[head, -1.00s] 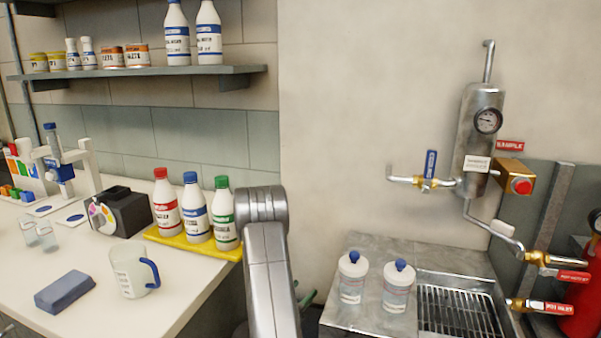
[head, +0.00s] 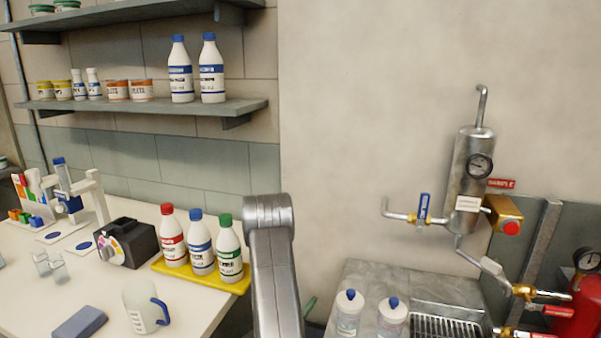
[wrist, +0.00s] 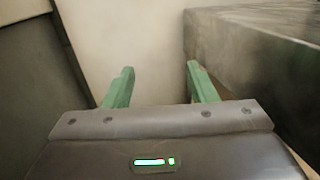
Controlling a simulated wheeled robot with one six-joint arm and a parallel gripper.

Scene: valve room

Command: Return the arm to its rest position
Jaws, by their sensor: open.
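My gripper (wrist: 160,78) shows in the wrist view with its two green fingers apart and nothing between them. Beyond the fingers is a plain pale surface. In the head view my grey arm stands upright at the middle bottom, between the white bench and the sink counter. The gripper itself is mostly hidden behind the arm there; only a bit of green shows at its right side.
A white bench (head: 200,312) at left holds a yellow tray (head: 203,276) with three capped bottles, beside my arm. A grey counter (head: 375,278) at right bears two blue-capped bottles. Steel piping with a gauge (head: 480,166) is on the wall. A dark-edged block (wrist: 270,50) is right of my gripper.

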